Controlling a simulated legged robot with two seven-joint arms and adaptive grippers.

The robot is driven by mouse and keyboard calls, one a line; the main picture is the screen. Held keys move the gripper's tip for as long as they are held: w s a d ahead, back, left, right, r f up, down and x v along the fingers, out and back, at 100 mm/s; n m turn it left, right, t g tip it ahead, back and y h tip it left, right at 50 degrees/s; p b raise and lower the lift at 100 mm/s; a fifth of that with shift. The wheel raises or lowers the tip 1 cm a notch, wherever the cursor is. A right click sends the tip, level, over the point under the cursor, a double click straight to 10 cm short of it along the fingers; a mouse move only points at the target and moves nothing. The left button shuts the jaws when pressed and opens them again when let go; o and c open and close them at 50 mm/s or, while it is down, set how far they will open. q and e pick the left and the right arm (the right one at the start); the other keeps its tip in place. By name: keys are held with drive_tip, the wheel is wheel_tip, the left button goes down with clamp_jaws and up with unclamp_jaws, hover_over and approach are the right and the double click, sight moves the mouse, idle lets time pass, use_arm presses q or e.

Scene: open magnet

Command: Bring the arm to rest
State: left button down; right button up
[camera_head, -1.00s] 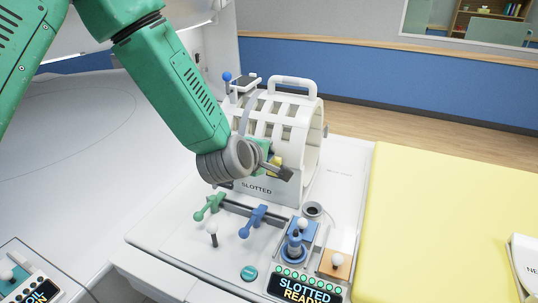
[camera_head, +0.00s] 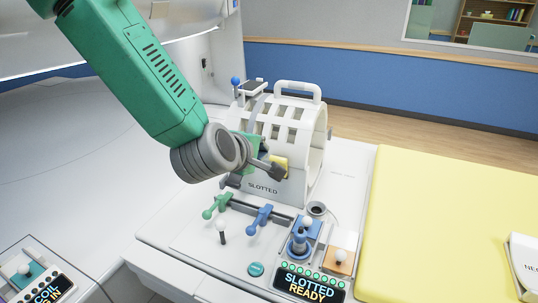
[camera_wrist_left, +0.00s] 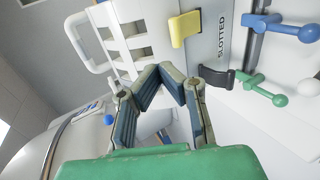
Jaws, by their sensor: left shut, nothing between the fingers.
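My left arm (camera_head: 140,75) reaches in from the left in the head view. My left gripper (camera_head: 255,162) is in front of the white slotted coil (camera_head: 290,128), partly hidden behind my wrist. In the left wrist view the left gripper (camera_wrist_left: 172,78) has its fingers bent together at the tips with nothing between them. The coil (camera_wrist_left: 125,38) stands ahead of them with its yellow tab (camera_wrist_left: 185,28). A dark latch (camera_wrist_left: 243,80) is right of the fingers. Whether the fingers touch the coil I cannot tell. My right gripper is not in view.
Green (camera_head: 216,207) and blue (camera_head: 259,219) levers stand in front of the coil. A display (camera_head: 309,283) reads SLOTTED READY. A yellow pad (camera_head: 440,220) lies to the right. A second control box (camera_head: 30,280) is at the lower left.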

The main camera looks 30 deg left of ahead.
use_arm(q)
drive_tip(key=v, duration=0.4)
drive_tip(key=s+f+m+g, duration=0.2)
drive_tip(key=s+f+m, duration=0.1)
drive_tip(key=f, duration=0.4)
drive_tip(key=s+f+m+g, duration=0.2)
drive_tip(key=s+f, duration=0.3)
drive_tip(key=f, duration=0.3)
drive_tip(key=s+f+m+g, duration=0.2)
drive_tip(key=s+f+m, duration=0.2)
drive_tip(key=f, duration=0.4)
drive_tip(key=shift+a+h, duration=0.3)
drive_tip(key=shift+a, duration=0.1)
drive_tip(key=s+a+f+m+g, duration=0.1)
drive_tip(key=s+f+m+g, duration=0.2)
drive_tip(key=s+f+m, duration=0.5)
drive_tip(key=s+a+f+m+g, duration=0.1)
drive_tip(key=s+f+g, duration=0.3)
drive_tip(key=s, duration=0.9)
drive_tip(key=w+d+f+m+t+b, duration=0.1)
drive_tip(key=w+f+b, duration=0.2)
drive_tip(key=f+b, duration=0.9)
drive_tip(key=shift+w+f+b, duration=0.15)
drive_tip(key=shift+w+b, duration=0.15)
drive_tip(key=shift+b, duration=0.1)
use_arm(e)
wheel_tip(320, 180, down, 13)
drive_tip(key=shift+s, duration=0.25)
